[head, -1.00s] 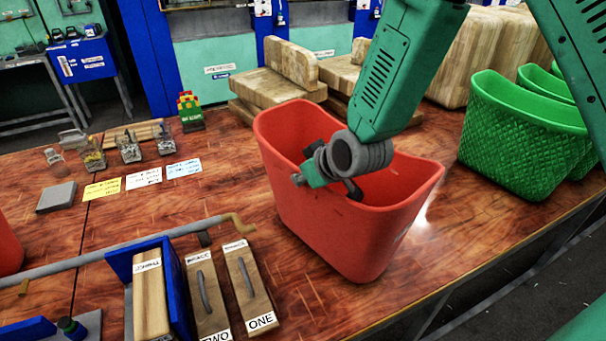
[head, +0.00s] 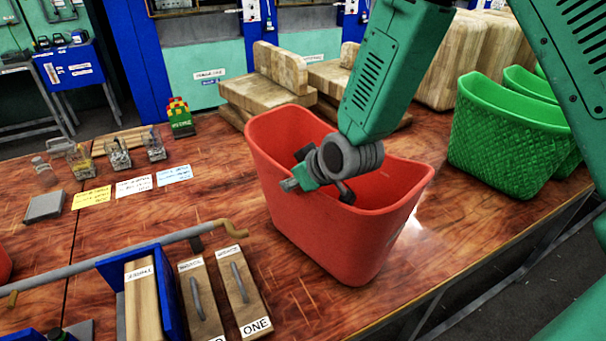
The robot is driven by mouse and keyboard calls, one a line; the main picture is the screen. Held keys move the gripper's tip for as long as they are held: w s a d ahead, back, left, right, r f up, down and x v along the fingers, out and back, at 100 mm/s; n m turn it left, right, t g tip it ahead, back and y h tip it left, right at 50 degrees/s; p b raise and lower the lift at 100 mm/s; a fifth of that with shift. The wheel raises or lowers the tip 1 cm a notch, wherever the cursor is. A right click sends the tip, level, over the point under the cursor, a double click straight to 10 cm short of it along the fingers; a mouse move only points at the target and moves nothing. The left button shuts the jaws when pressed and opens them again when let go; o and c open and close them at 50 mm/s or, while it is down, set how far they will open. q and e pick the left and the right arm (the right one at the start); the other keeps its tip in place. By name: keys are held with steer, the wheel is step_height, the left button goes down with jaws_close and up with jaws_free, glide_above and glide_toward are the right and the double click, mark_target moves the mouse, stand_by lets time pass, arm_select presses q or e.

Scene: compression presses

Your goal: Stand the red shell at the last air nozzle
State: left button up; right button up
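The red shell (head: 345,240) is a tapered, bin-like open form at the middle of the head view. It is upright, its base seeming to rest on the wooden table. My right gripper (head: 318,184) is at its near rim, with dark finger parts inside the opening and a green part over the rim. The fingers are partly hidden, so I cannot tell whether they clamp the wall. A grey pipe (head: 130,254) runs across the table at left, with a curved brass end (head: 236,229) close to the shell's left side; it may be a nozzle. My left gripper is not in view.
Green woven shells (head: 505,140) stand at right near the table edge. Wooden blocks (head: 268,98) stand behind. Cards (head: 133,186) and jars lie at left. Bare table lies right of the red shell.

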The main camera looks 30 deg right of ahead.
steer(key=v, duration=0.7)
steer(key=d+v, duration=0.1)
steer(key=v, duration=0.2)
steer(key=shift+s+d+r+b, duration=0.1)
steer(key=shift+s+r+b, duration=0.05)
steer(key=shift+s+b, duration=0.2)
steer(key=shift+s+a+r, duration=0.2)
steer(key=shift+s+r, duration=0.2)
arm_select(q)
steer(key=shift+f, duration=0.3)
arm_select(e)
steer(key=shift+a, duration=0.2)
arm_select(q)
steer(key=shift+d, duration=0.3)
arm_select(e)
steer(key=shift+d, duration=0.3)
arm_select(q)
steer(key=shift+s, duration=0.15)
arm_select(e)
steer(key=shift+s+d, duration=0.1)
